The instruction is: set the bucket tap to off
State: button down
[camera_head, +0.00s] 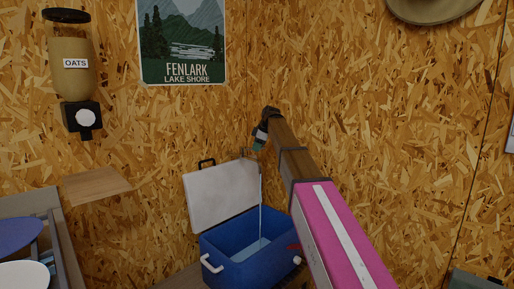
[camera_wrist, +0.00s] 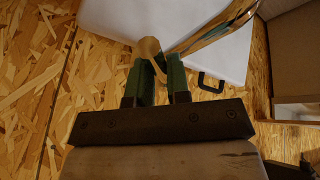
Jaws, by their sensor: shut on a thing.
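The tap shows in the wrist view as a rounded tan knob (camera_wrist: 149,47) with a shiny curved part (camera_wrist: 218,28) reaching to the upper right. My gripper (camera_wrist: 156,70) has its green fingers shut on the knob. In the head view my gripper (camera_head: 258,146) is at the wall above the blue box, and the tap is mostly hidden behind it. A thin pale stream of water (camera_head: 261,195) falls from there into the blue box (camera_head: 230,262). Water shows inside the box.
The box's white lid (camera_head: 222,196) stands open behind it, with a black handle (camera_wrist: 209,83) at its edge. An oats dispenser (camera_head: 75,75) hangs on the wall at left, above a small wooden shelf (camera_head: 97,185). A rack with plates (camera_head: 22,240) stands at lower left.

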jog(key=shift+s+a+m+t+h, duration=0.4)
jog(key=shift+s+m, duration=0.3)
jog(key=shift+m, duration=0.6)
jog(key=shift+s+a+m+t+h, duration=0.4)
jog(key=shift+s+m, duration=0.3)
jog(key=shift+m, duration=0.6)
jog(key=shift+s+a+m+t+h, duration=0.25)
jog(key=shift+s+m+h, duration=0.35)
jog(key=shift+m, duration=0.7)
jog(key=shift+s, duration=0.1)
jog(key=c, duration=1.1)
grip_release()
jog(key=v, duration=1.1)
jog(key=shift+f, duration=0.1)
